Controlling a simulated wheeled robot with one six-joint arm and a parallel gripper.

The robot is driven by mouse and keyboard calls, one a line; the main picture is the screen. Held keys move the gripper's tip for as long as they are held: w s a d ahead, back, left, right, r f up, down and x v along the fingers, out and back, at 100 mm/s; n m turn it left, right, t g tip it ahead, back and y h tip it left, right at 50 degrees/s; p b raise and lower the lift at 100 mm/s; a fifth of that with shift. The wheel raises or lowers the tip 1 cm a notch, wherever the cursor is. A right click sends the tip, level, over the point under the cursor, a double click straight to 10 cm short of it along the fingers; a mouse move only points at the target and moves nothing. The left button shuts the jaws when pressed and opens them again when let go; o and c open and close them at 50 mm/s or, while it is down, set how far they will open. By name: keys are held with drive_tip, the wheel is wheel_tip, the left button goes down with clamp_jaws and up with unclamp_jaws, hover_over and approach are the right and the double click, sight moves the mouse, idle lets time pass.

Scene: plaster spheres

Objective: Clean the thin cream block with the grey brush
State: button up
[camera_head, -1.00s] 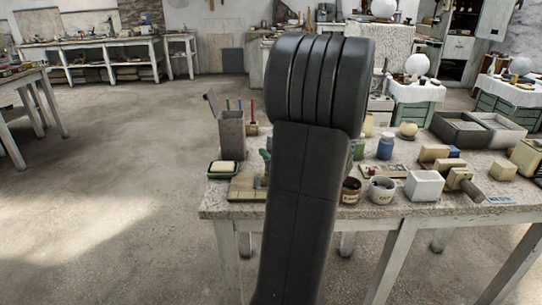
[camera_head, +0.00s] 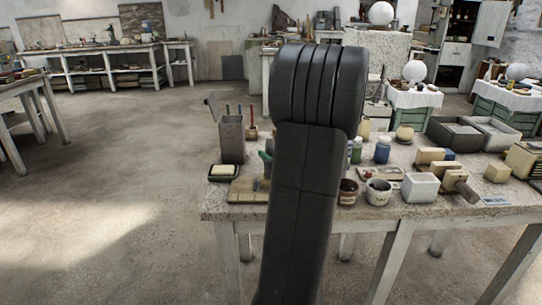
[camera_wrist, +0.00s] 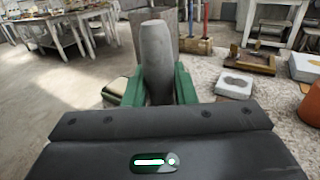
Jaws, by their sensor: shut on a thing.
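My gripper (camera_wrist: 158,82) has green fingers, shut on a grey, rounded, upright thing in the wrist view, which I take to be the grey brush (camera_wrist: 156,50). Its lower end is hidden behind my gripper housing. In the head view my own arm hides most of the gripper; a bit of green (camera_head: 266,158) shows left of the arm, above the table. Several cream blocks lie on the table. I cannot tell which is the thin one.
The speckled table (camera_head: 400,214) is crowded. A tall grey container (camera_head: 231,140) and a dark green dish (camera_head: 211,176) with a cream piece stand at the left.

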drive_tip(key=shift+w+d+r, duration=0.1)
drive_tip(key=shift+w+r, duration=0.25)
drive_tip(key=shift+r, duration=0.1)
drive_tip(key=shift+s+f, duration=0.25)
drive_tip(key=shift+s, duration=0.1)
drive_tip(key=shift+s+f+b, duration=0.15)
drive_tip(key=shift+b, duration=0.15)
drive_tip(key=shift+s+f, duration=0.15)
drive_tip(key=shift+s, duration=0.75)
